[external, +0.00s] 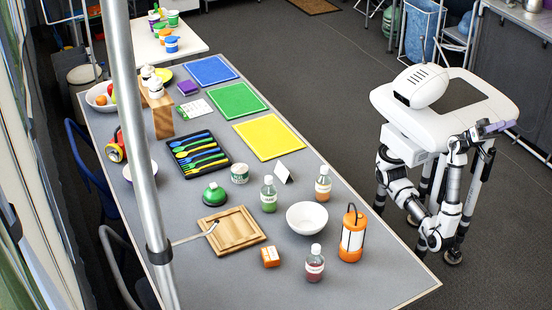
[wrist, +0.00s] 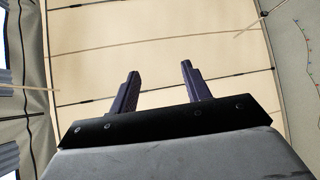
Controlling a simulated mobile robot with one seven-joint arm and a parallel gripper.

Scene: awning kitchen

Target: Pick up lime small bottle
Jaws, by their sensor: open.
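My gripper (external: 492,128) is raised beside my body, off the table's right side and far from the bottle. In the wrist view, the two dark purple fingers (wrist: 160,72) are apart with nothing between them. That view faces the awning ceiling, so no bottle shows in it.
A wooden board (external: 238,232) lies left. The table's right edge faces me.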

